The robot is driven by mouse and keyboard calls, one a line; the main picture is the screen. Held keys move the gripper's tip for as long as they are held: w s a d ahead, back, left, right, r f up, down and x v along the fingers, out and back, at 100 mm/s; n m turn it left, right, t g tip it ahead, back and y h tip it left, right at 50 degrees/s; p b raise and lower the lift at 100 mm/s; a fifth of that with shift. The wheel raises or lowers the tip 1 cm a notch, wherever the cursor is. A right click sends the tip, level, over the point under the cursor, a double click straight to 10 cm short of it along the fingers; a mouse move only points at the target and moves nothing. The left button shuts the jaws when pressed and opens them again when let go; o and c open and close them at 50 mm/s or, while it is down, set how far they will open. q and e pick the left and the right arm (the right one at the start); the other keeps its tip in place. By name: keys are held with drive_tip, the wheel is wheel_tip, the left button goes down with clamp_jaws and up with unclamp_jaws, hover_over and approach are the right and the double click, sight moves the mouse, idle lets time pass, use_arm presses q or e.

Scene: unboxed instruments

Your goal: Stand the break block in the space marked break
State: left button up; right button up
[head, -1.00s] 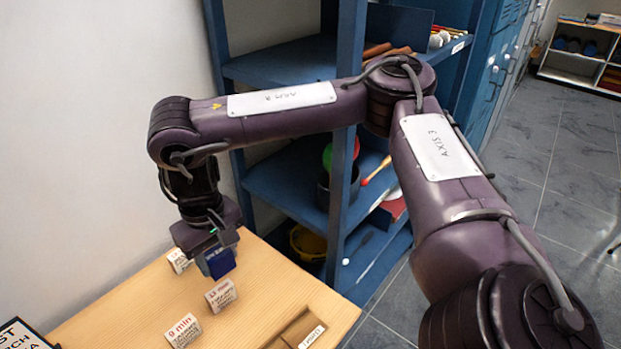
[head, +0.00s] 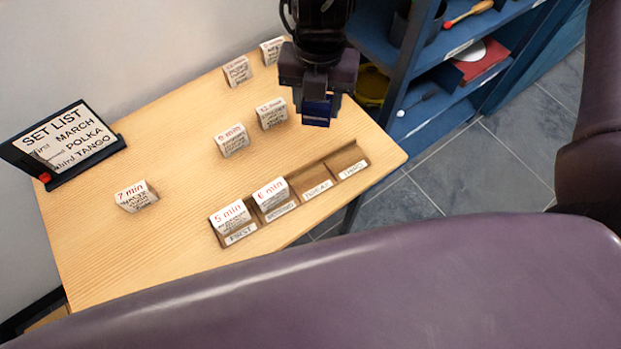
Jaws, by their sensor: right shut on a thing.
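My right gripper (head: 318,95) is shut on a dark blue block (head: 317,112), which I take for the break block. It hangs over the far right part of the table, beyond the wooden rack. The rack (head: 352,170) has labelled spaces in a row. The break space (head: 308,180) is third from the left and empty. The first space holds a "5 min" block (head: 231,217) and the second a "6 min" block (head: 270,193). The space at the right end, marked third (head: 345,158), is empty. My left gripper is not in view.
Several white blocks stand loose on the table (head: 120,255), including "7 min" (head: 136,196) and "9 min" (head: 232,140). A set list sign (head: 75,140) stands at the left. Blue shelves (head: 425,60) stand behind the table's right edge.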

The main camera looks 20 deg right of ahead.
drive_tip(key=n, duration=0.3)
drive_tip(key=s+a+n, duration=0.1)
drive_tip(key=n, duration=0.1)
drive_tip(key=shift+f+b, duration=0.3)
drive_tip(key=shift+f, duration=0.1)
drive_tip(key=n, duration=0.4)
drive_tip(key=b, duration=0.2)
hover_over(311, 180)
wheel_tip(311, 180, down, 15)
drive_tip(key=shift+f, duration=0.15)
drive_tip(key=shift+f+b, duration=0.4)
drive_tip(key=shift+f, duration=2.1)
drive_tip(key=shift+f, duration=0.15)
drive_tip(key=o, duration=1)
